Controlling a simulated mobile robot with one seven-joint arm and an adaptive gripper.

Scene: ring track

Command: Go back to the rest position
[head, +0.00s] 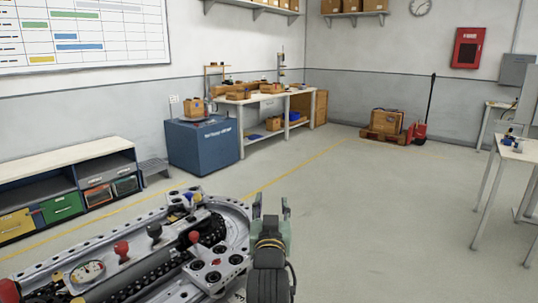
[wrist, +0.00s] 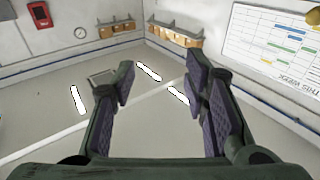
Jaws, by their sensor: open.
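My gripper (head: 271,208) stands at the lower middle of the head view, at the right side of the grey metal ring track (head: 232,212). Its two fingers point up and are apart, with nothing between them. In the wrist view the gripper (wrist: 160,82) also shows spread, dark-padded fingers with only the room behind them. The ring track carries a round gauge (head: 87,271), red knobs (head: 121,249) and a black knob (head: 154,231). Part of it is cut off at the lower left. I cannot tell whether the gripper touches the track.
A low cabinet (head: 68,165) with bins stands at the left. A blue box (head: 201,146) and a workbench (head: 262,97) stand at the back. A pallet with crates (head: 383,124) is farther right, and a table (head: 518,149) at the right edge. The floor between is clear.

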